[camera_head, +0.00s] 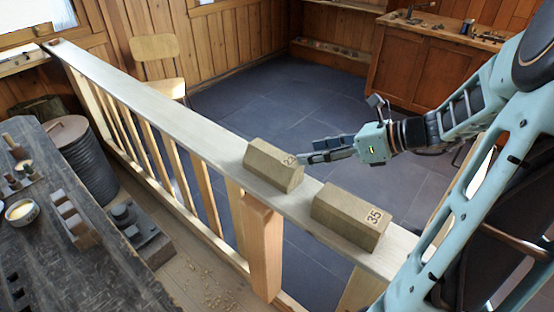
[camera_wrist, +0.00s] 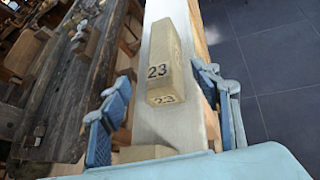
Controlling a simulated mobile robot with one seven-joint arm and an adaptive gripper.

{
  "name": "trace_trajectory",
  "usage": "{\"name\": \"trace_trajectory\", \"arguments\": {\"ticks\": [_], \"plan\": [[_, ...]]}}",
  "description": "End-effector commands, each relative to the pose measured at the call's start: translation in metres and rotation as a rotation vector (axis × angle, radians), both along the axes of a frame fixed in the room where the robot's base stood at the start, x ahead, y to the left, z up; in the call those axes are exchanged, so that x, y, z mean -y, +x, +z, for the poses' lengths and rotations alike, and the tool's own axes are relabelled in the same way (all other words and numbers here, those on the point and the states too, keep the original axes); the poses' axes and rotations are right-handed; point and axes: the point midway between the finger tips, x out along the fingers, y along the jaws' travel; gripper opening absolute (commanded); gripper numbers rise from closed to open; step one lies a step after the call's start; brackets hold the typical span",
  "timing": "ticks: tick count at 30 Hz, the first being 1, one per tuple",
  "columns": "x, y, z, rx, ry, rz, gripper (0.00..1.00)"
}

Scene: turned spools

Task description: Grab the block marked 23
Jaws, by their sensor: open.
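The block marked 23 (camera_head: 272,165) is a tan wooden block with a sloped top, resting on the pale wooden rail in the head view. In the wrist view the block marked 23 (camera_wrist: 163,60) lies ahead, its number showing on two faces. My gripper (camera_head: 318,152) is just right of that block in the head view. In the wrist view my gripper (camera_wrist: 160,100) is open, one finger on each side of the block's near end, with visible gaps. Whether the fingers are level with the block or above it, I cannot tell.
A similar block marked 35 (camera_head: 351,217) sits nearer on the same narrow rail (camera_head: 165,105). A dark workbench (camera_head: 60,240) with a bowl (camera_head: 21,211) and small items stands at left. Open floor (camera_head: 270,100) lies beyond the rail, with a chair (camera_head: 157,62).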

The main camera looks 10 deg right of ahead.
Motion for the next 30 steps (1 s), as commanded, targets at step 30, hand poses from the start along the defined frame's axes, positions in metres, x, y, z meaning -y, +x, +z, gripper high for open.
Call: {"name": "trace_trajectory", "arguments": {"ticks": [30], "plan": [[-0.072,0.062,-0.044,0.003,0.058,-0.017,0.57]]}}
